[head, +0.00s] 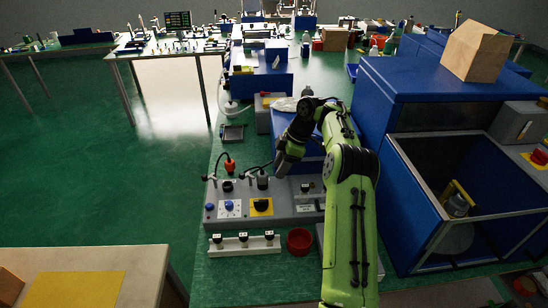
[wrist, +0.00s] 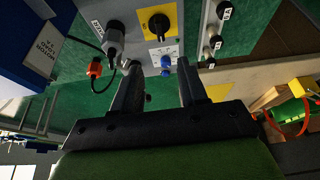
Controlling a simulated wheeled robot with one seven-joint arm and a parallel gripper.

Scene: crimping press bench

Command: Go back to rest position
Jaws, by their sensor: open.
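My gripper (wrist: 160,90) is open in the wrist view, with its two dark fingers apart and nothing between them. In the head view my green arm reaches forward over the bench, and my gripper (head: 282,165) hangs above the back of a grey control panel (head: 285,209). The panel has a blue knob on a white plate, a black knob on a yellow plate (head: 261,207), and plugs with cables. In the wrist view the yellow plate (wrist: 157,18) and a grey plug (wrist: 114,38) lie beyond the fingers. I cannot tell the exact gap to the panel.
A white strip with several labelled switches (head: 244,246) and a red bowl (head: 299,241) are in front of the panel. A blue press cabinet (head: 430,90) with a cardboard box (head: 475,51) on top stands right of my arm. Open green floor (head: 110,170) lies to the left.

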